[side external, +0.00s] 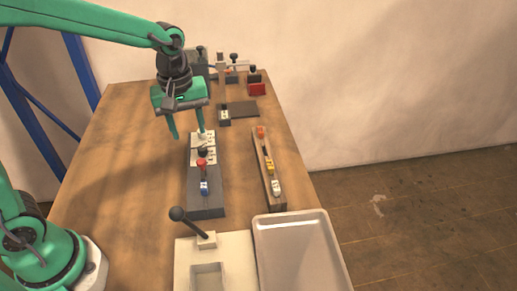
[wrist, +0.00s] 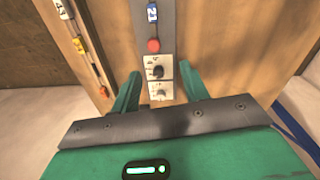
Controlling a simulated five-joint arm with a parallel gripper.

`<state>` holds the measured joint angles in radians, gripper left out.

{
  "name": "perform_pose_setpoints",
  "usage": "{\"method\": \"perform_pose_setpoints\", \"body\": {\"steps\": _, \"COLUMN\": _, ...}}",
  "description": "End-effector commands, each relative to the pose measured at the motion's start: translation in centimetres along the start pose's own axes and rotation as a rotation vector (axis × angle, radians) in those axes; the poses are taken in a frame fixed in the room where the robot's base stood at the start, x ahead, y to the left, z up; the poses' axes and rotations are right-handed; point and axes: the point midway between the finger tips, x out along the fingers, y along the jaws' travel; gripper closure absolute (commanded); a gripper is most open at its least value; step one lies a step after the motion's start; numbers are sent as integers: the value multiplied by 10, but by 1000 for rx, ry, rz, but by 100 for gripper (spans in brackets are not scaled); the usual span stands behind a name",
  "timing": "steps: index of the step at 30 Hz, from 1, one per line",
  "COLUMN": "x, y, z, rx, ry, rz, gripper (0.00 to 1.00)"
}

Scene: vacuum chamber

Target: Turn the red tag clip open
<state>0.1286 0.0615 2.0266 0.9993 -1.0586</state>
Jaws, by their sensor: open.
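A red round-topped piece (side external: 201,162) stands on a long dark grey block (side external: 206,211). It shows as a red disc (wrist: 153,45) in the wrist view, between a blue-and-white tag and a white plate with a black knob (wrist: 158,72). An orange-red piece (side external: 261,131) also sits on the far end of a wooden rail (side external: 257,151) to the right. I cannot tell for sure which is the tag clip. My gripper (side external: 189,133) is open and empty over the far end of the block. In the wrist view its fingers (wrist: 160,80) flank the white plates.
The rail also carries yellow (side external: 270,167) and white (side external: 276,187) pieces. A metal tray (side external: 335,262) and a pale fixture with a black ball lever (side external: 178,214) stand at the near edge. Dark equipment (side external: 200,65) is at the back. The table's left side is clear.

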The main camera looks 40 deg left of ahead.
Motion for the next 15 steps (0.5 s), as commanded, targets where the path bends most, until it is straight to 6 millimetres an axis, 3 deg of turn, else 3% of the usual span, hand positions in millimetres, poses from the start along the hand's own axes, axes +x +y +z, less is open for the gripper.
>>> {"method": "perform_pose_setpoints", "body": {"steps": 6, "x": 18, "y": 14, "z": -2, "rx": -100, "ry": -22, "rz": -43, "gripper": 55}}
{"method": "perform_pose_setpoints", "body": {"steps": 15, "x": 22, "y": 16, "z": -2, "rx": -118, "ry": -24, "rz": -50, "gripper": 55}}
